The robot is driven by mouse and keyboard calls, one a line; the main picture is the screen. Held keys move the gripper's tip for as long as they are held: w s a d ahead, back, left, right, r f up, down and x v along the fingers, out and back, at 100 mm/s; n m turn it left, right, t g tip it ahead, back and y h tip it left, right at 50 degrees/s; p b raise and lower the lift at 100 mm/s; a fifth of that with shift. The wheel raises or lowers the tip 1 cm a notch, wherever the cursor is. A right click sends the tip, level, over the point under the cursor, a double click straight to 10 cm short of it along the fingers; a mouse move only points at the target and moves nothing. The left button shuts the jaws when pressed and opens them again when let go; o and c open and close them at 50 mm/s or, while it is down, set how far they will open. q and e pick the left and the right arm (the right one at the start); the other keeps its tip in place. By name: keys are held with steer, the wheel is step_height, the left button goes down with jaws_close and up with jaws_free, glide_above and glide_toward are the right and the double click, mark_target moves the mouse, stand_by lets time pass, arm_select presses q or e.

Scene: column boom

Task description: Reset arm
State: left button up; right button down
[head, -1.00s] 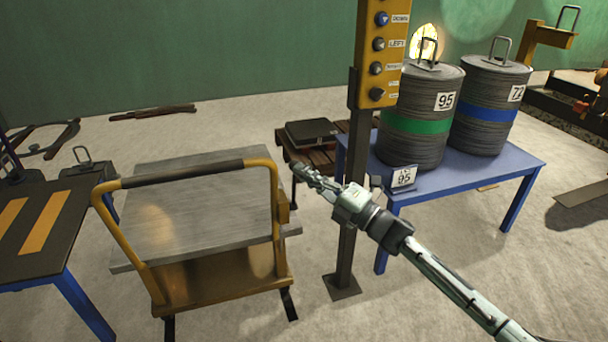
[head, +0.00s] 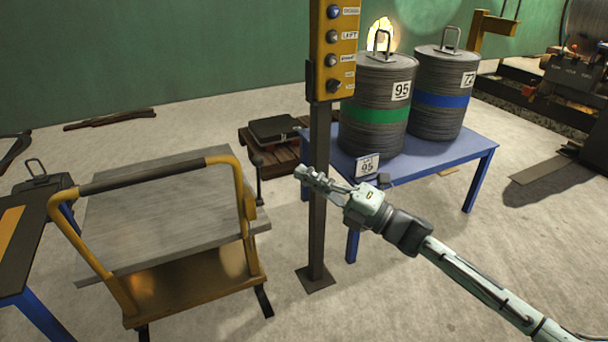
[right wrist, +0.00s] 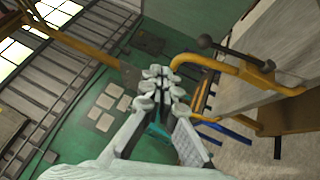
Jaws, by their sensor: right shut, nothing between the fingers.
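My right gripper (head: 318,182) reaches in from the right in the head view, in front of the dark post (head: 318,235). It is shut with nothing in it. In the right wrist view its fingers (right wrist: 157,85) show together at the middle, pointing away from the camera. My left gripper is in neither view. The post carries a yellow control panel (head: 334,45) with several dark buttons and white labels, above my right gripper. Whether the gripper touches the post cannot be told.
A yellow cart (head: 190,290) with a grey slab (head: 160,215) stands at the left. A blue table (head: 440,160) holds a green-banded drum (head: 375,135) marked 95 and a blue-banded drum (head: 440,115) marked 72. Bare floor (head: 400,300) lies in front of the blue table.

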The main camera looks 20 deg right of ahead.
steer(key=s+d+f+m+g+h, duration=0.2)
steer(key=s+f+m+h, duration=0.1)
steer(key=f+m+h, duration=0.4)
steer(key=s+d+f+m+g+h, duration=0.1)
steer(key=s+d+f+m+h, duration=0.1)
steer(key=f+m, duration=0.55)
steer(key=s+d+f+m+g+h, duration=0.25)
steer(key=f+m+h, duration=0.25)
steer(key=f, duration=0.4)
steer(key=s+a+f+m+g, duration=0.1)
steer(key=s+f+m+g, duration=0.2)
steer(key=s+f, duration=0.3)
steer(key=s+a+f+m+g, duration=0.2)
steer(key=s+f+g, duration=0.3)
steer(key=s, duration=0.9)
steer(key=shift+f+m, duration=0.4)
steer(key=shift+m, duration=0.25)
steer(key=shift+a, duration=0.1)
